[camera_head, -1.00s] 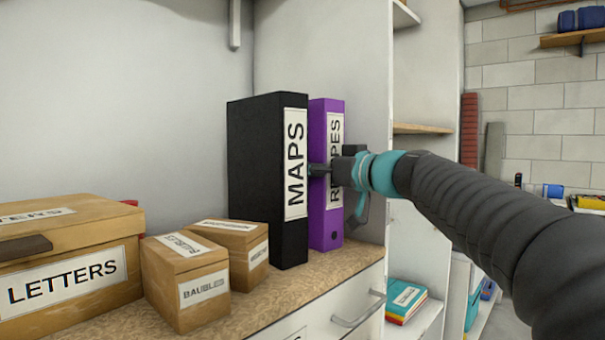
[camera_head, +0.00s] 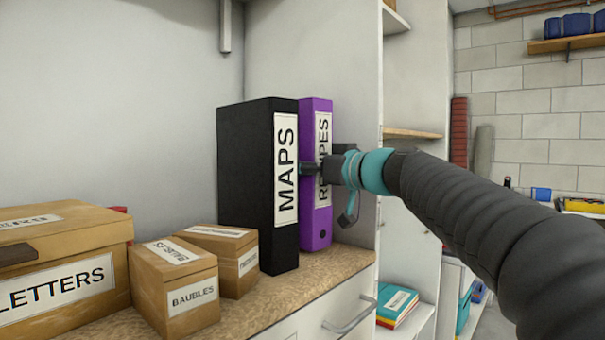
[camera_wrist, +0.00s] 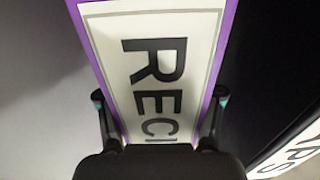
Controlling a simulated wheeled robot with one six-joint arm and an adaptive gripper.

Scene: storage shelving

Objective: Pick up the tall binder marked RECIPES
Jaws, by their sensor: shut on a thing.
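The tall purple binder (camera_head: 316,226) with the white RECIPES label stands upright on the shelf, just right of the black MAPS binder (camera_head: 243,160). My gripper (camera_head: 318,168) is at the front of the purple binder, about mid-height, and hides part of its label. In the wrist view, the purple binder's label (camera_wrist: 155,65) shows the letters RECI, and my gripper (camera_wrist: 160,108) has one finger on each side of the spine, shut on it. The MAPS binder's label also shows at the lower right of the wrist view (camera_wrist: 298,150).
A BAUBLES box (camera_head: 190,295), another small box (camera_head: 240,265) and a LETTERS box (camera_head: 75,285) stand to the left on the speckled shelf (camera_head: 255,310). A white side panel (camera_head: 370,100) rises close on the right of the binder.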

